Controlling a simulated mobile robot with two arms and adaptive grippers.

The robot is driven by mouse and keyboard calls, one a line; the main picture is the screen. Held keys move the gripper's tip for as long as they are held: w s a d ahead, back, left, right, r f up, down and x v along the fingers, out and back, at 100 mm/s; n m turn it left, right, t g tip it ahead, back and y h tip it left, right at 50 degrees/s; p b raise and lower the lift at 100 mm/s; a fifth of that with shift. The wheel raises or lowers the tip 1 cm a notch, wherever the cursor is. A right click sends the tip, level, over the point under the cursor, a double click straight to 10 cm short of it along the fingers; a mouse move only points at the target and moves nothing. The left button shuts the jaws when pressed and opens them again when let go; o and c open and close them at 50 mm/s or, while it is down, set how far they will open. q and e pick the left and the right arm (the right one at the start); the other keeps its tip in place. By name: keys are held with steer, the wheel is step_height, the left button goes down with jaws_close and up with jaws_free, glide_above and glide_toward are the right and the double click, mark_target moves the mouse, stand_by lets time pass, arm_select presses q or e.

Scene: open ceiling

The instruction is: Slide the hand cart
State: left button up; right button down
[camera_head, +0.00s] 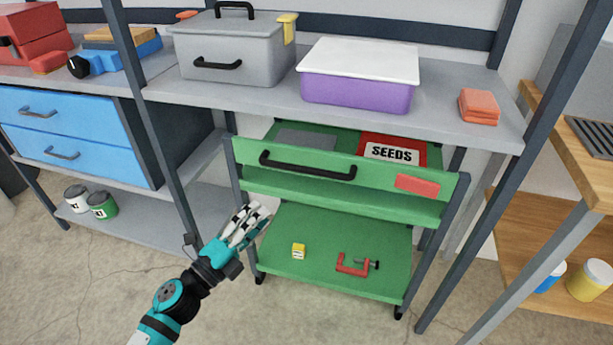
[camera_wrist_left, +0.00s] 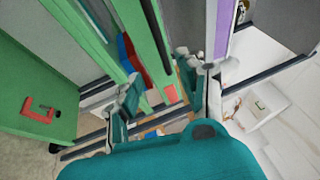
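The green hand cart (camera_head: 350,235) stands under the grey shelf, with dark posts and black casters. Its black handle (camera_head: 308,172) runs along the front of the upper tray. A red SEEDS packet (camera_head: 393,152) lies in that tray. My right gripper is out of view.
The shelf (camera_head: 450,105) above the cart bears a grey toolbox (camera_head: 225,52) and a purple bin (camera_head: 355,92). Its dark post (camera_head: 165,130) stands left of the cart. A wooden bench (camera_head: 560,150) is at the right. The floor in front is clear.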

arm_select(q)
glide_toward(307, 167)
steer(key=w, duration=0.1)
steer(key=x, duration=0.8)
steer(key=shift+d+f, duration=0.25)
steer(key=shift+f, duration=0.1)
steer(key=shift+w+d, duration=0.3)
steer(key=shift+w, duration=0.05)
steer(key=shift+r, duration=0.1)
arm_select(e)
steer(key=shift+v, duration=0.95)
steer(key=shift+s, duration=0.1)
arm_select(q)
jaws_close()
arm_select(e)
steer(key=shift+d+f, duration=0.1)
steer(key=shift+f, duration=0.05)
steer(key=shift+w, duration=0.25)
